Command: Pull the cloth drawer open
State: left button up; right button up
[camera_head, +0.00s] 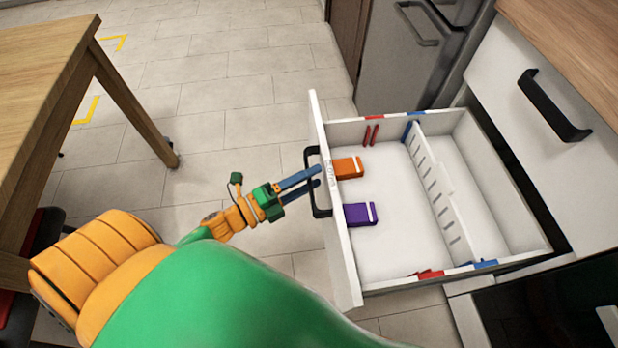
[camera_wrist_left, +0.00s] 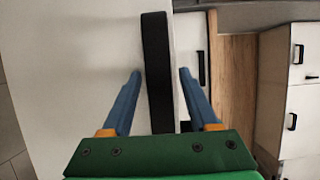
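My right gripper is in neither view.
Inside the drawer are an orange box (camera_head: 347,168) and a purple box (camera_head: 360,214), with a slotted divider (camera_head: 440,190) behind them. A wooden table (camera_head: 50,80) stands at the left. Tiled floor (camera_head: 230,100) is clear between table and drawer.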

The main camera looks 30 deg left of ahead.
pick_arm(q)
jog(key=shift+s, duration=0.1)
jog(key=v, duration=0.7)
jog(key=shift+a, duration=0.1)
